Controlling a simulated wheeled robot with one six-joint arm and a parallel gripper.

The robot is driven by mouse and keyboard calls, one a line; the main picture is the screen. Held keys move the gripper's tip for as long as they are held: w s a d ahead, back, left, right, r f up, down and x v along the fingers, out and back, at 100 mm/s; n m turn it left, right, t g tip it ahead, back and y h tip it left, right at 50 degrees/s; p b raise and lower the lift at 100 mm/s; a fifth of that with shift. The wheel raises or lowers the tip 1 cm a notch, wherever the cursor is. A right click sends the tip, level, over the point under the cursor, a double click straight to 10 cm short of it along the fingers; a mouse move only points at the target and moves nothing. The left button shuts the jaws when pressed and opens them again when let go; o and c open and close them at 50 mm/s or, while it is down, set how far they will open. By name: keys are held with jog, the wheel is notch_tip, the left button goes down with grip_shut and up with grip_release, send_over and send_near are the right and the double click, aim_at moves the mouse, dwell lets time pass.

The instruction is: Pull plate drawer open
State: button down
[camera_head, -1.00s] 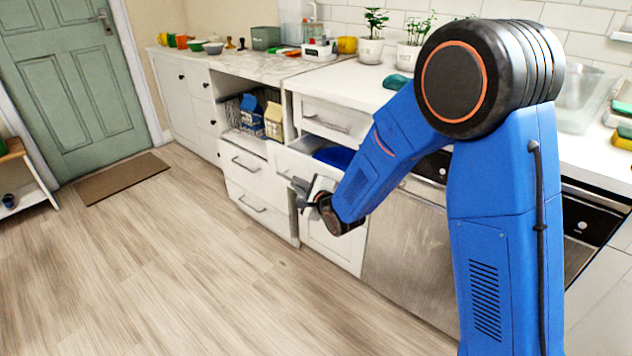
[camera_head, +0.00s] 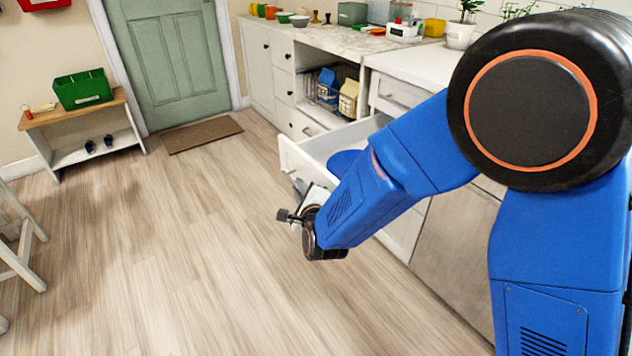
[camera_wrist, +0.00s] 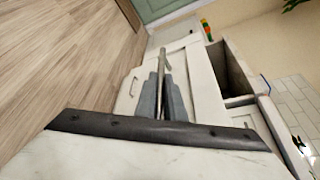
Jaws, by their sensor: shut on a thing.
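The plate drawer (camera_head: 301,167) is white and stands well out from the counter front. A blue plate (camera_head: 342,160) lies inside it, partly hidden by my arm. My gripper (camera_head: 288,214) is at the outer face of the drawer front, near its right part. In the wrist view my gripper's grey fingers (camera_wrist: 164,98) are closed around the metal drawer handle (camera_wrist: 163,66), a thin bar running between them.
Another drawer (camera_head: 398,92) is shut above the open one. A counter (camera_head: 420,66) runs behind. A green bin (camera_head: 82,89) sits on a small bench (camera_head: 75,120) at the left. The wooden floor (camera_head: 180,250) in front is clear.

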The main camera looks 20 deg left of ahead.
jog(key=shift+s+a, duration=0.7)
jog(key=shift+s, duration=0.35)
jog(key=c, duration=1.8)
grip_release()
jog(key=shift+c, duration=0.2)
